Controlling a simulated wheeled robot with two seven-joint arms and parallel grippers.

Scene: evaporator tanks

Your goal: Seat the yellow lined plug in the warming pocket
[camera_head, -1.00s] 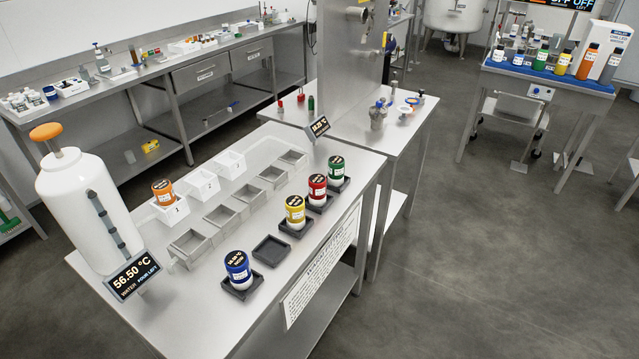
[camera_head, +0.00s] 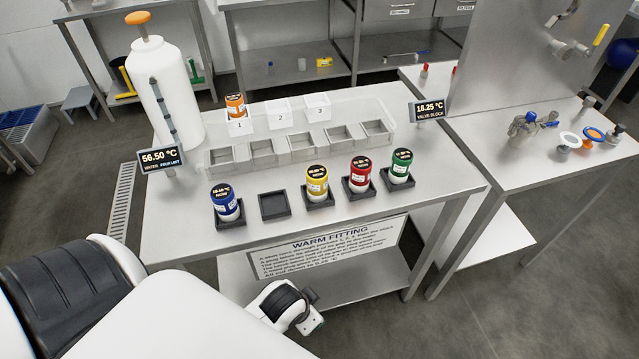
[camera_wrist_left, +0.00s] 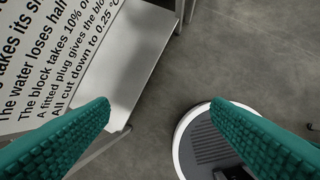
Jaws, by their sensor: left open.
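The yellow lined plug (camera_head: 317,181) stands upright in a black square holder near the front of the steel table. Behind it, a clear tray (camera_head: 213,169) holds a row of several grey square pockets (camera_head: 299,141), which look empty. I cannot tell which is called the warming pocket. My left arm comes in at the lower left of the head view, its wrist in front of the table and below its top. In the left wrist view my left gripper (camera_wrist_left: 161,105) is open and empty, its green pads apart over the floor. My right gripper is not in view.
Blue (camera_head: 225,203), red (camera_head: 359,175) and green (camera_head: 400,167) plugs stand in black holders; one holder (camera_head: 274,206) is empty. A white tank (camera_head: 164,90) and displays flank the tray. A sign (camera_head: 325,247) hangs below the front edge.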

